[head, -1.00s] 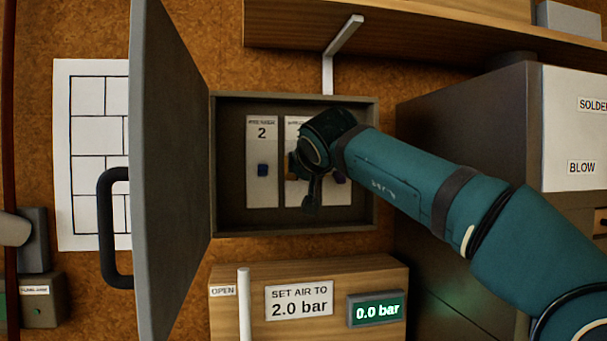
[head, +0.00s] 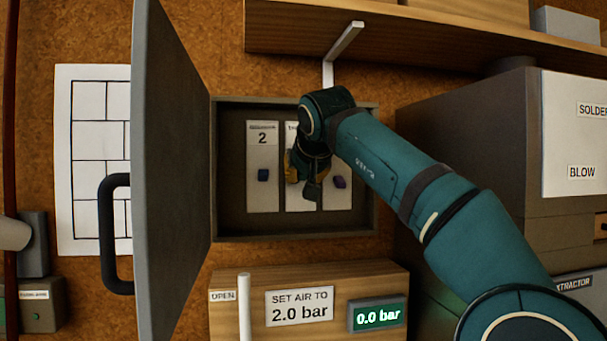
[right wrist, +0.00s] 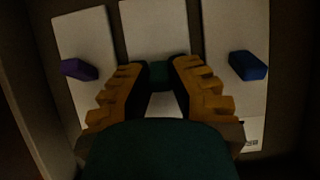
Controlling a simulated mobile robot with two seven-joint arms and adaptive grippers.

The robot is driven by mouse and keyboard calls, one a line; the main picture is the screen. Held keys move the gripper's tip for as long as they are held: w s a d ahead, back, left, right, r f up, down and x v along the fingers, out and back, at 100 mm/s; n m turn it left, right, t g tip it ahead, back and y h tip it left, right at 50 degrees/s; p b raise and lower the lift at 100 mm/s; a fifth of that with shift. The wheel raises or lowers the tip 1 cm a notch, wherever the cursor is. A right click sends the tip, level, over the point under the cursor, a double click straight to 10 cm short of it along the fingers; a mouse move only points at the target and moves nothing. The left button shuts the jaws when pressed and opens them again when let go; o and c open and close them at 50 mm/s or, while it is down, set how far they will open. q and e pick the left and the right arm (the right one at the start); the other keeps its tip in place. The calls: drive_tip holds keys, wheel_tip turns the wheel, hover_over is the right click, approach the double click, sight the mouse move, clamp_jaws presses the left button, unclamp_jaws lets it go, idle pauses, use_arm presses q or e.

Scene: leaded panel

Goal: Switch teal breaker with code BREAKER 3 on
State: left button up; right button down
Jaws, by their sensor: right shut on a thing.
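The open breaker box (head: 230,225) holds three white breaker plates side by side in the head view. My right gripper (head: 304,178) reaches in over the middle plate (head: 293,201) and hides most of it, with its code. In the right wrist view, my right gripper (right wrist: 163,70) is shut on a dark teal toggle (right wrist: 160,74) on the middle plate. Whether that toggle is up or down cannot be told. The left plate, marked 2, has a blue toggle (head: 263,175). The right plate has a purple-blue toggle (head: 340,182). My left gripper is out of view.
The grey box door (head: 172,180) stands open on the left, with a black handle (head: 110,235). A wooden shelf (head: 430,45) with a bracket is above. A wooden air panel (head: 235,318) reading 0.0 bar is below. A grey cabinet (head: 465,120) stands on the right.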

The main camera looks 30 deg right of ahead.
drive_tip(key=c, duration=0.9)
unclamp_jaws()
drive_tip(key=shift+w, duration=0.1)
drive_tip(key=shift+o, duration=0.2)
drive_tip(key=v, duration=1.2)
drive_tip(key=shift+d, duration=0.1)
